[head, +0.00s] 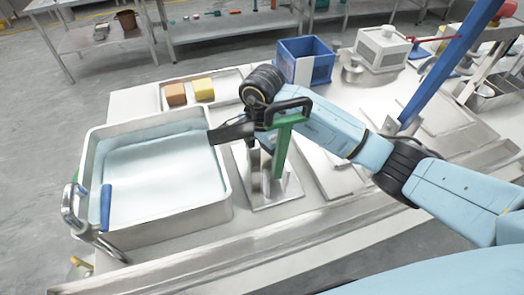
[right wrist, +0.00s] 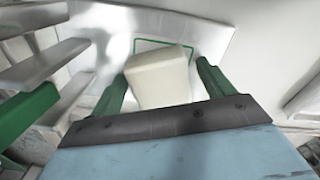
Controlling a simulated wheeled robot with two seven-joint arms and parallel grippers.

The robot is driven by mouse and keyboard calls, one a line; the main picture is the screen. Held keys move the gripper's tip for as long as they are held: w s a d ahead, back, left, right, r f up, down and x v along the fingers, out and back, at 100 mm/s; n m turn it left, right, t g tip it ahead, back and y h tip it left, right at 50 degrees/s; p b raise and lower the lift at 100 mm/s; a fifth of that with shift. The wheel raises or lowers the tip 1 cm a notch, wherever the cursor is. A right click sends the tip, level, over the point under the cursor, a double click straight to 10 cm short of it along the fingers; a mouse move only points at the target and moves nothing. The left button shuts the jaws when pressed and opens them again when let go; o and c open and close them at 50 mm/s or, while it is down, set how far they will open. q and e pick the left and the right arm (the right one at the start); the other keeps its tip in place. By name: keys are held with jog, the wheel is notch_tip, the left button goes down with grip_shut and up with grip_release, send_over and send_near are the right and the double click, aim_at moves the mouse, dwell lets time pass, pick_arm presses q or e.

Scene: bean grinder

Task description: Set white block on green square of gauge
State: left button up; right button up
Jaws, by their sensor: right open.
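The white block (right wrist: 158,80) stands between the open green fingers of my right gripper (right wrist: 161,72) in the right wrist view, with a gap to the right finger. The green square (right wrist: 165,41) is an outline on the gauge's pale plate (right wrist: 215,38). The block covers its lower part, so I cannot tell whether the block's base lies fully inside it. In the head view my right gripper (head: 232,130) is over the gauge (head: 277,198); its fingertips and the block are hidden or unclear. My left gripper is not in view.
A large pale bin (head: 216,215) stands left of the gauge. A green upright (head: 281,150) stands close to my right gripper.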

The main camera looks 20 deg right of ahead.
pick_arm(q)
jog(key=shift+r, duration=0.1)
pick_arm(e)
jog(key=shift+r, duration=0.1)
notch_tip(320, 180, up, 6)
jog(key=shift+r+p, duration=0.15)
jog(key=shift+p, duration=0.4)
jog(key=shift+r, duration=0.65)
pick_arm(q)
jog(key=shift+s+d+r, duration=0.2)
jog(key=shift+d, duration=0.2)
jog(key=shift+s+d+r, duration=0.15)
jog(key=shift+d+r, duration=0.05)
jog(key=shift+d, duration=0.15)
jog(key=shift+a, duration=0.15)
